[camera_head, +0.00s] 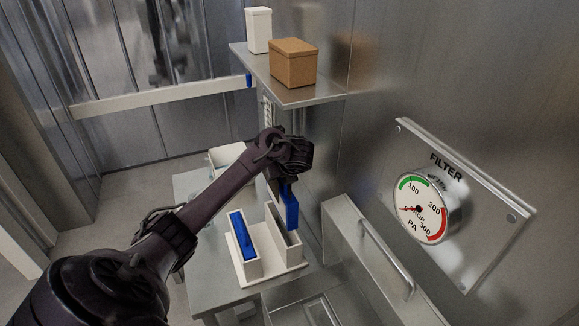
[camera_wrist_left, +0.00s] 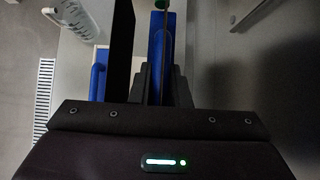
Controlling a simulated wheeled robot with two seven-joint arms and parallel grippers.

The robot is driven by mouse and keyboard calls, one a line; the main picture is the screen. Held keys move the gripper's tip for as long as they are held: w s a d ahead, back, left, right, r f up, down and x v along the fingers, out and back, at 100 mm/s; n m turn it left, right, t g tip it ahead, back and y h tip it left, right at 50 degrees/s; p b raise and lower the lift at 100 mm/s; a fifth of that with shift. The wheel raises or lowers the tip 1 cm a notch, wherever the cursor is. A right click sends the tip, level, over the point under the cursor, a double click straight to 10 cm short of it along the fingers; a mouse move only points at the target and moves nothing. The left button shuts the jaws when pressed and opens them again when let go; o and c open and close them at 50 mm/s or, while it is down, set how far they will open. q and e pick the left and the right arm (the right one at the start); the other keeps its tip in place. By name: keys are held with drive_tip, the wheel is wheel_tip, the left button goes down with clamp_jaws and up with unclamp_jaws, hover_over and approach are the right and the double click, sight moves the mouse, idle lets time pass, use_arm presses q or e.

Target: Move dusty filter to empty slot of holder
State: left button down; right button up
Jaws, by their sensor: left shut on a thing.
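My left gripper (camera_head: 283,184) points down over the white holder (camera_head: 272,267) on the metal table. It is shut on a blue filter (camera_head: 291,208), which hangs roughly upright at the holder's right slot; I cannot tell how far its lower edge is inside. The held filter also shows in the left wrist view (camera_wrist_left: 175,60) between the dark fingers. The holder's left slot holds another blue filter (camera_head: 241,238), also visible in the left wrist view (camera_wrist_left: 97,78). Which filter is dusty cannot be told. My right gripper is not in view.
A shelf (camera_head: 300,93) above carries a brown box (camera_head: 293,63) and a white container (camera_head: 258,30). A white bin (camera_head: 222,158) stands behind my arm. A wall panel with a round gauge (camera_head: 425,209) and a handled metal housing (camera_head: 372,262) are at the right.

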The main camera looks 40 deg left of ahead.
sight(281, 186)
use_arm(q)
drive_tip(key=shift+w, duration=0.25)
drive_tip(key=shift+s+r, duration=0.15)
drive_tip(key=shift+s, duration=0.05)
drive_tip(key=shift+r+p, duration=0.15)
drive_tip(key=shift+p, duration=0.25)
wheel_tip(281, 186, down, 3)
drive_tip(key=shift+r+b, duration=0.1)
drive_tip(key=shift+b, duration=0.9)
drive_tip(key=shift+f+b, duration=1.15)
drive_tip(key=shift+f, duration=0.55)
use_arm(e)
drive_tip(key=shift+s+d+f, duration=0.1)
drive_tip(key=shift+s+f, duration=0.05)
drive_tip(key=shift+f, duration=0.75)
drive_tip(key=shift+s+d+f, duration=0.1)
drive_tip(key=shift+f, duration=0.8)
use_arm(q)
drive_tip(key=shift+r+p, duration=0.1)
drive_tip(key=shift+p, duration=0.2)
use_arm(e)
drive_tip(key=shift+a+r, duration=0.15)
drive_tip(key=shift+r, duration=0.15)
use_arm(q)
drive_tip(key=shift+p, duration=0.45)
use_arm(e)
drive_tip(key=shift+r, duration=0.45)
